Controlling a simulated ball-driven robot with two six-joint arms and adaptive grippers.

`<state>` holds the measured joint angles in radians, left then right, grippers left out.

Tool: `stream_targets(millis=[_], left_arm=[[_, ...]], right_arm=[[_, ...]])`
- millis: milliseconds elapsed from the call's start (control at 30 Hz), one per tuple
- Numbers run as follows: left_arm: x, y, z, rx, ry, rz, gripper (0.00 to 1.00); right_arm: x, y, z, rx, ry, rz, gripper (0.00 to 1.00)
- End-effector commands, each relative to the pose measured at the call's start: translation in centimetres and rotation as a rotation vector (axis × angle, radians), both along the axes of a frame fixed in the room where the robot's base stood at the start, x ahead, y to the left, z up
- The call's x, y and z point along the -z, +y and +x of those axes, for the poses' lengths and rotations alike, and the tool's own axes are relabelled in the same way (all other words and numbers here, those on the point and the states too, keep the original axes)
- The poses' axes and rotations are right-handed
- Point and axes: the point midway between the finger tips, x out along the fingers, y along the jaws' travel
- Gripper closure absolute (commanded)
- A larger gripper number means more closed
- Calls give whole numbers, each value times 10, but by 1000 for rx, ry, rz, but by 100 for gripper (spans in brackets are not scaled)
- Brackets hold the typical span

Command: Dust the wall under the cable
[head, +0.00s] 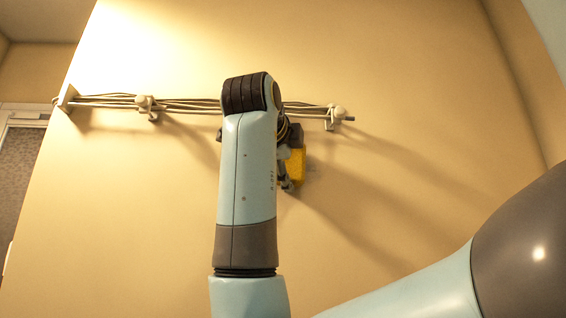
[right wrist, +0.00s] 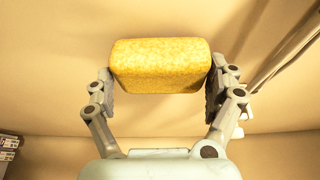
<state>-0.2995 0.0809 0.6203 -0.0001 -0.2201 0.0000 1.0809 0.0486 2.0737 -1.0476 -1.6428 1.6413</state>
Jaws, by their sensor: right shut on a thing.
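A yellow sponge (right wrist: 160,66) is held between the two fingers of my right gripper (right wrist: 160,82) in the right wrist view. In the head view the sponge (head: 295,165) shows partly, just below the cable. My right gripper (head: 287,170) is mostly hidden there behind my own arm. The cable (head: 190,104) is a bundle of strands running across the beige wall (head: 400,130), and its middle is hidden by my arm. The cable also shows at the right of the right wrist view (right wrist: 285,55). I cannot tell whether the sponge touches the wall. My left gripper is not in view.
Pale clips hold the cable at the left (head: 147,106) and right (head: 336,116), with a bracket (head: 68,98) at its left end. A doorway-like frame (head: 22,122) stands at the far left. The wall right of the sponge is bare.

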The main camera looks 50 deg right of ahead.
Motion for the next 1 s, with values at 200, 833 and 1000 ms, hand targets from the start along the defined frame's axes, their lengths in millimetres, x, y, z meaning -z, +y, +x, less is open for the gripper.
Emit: stream_targets(millis=[200,833,1000], left_arm=[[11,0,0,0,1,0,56],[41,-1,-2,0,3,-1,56],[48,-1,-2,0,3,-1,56]], right_arm=[[1,-18,-14,5,-3,-4,37],[3,-51,-41,4,-2,-3,37],[1,-59,-48,3,-1,-2,37]])
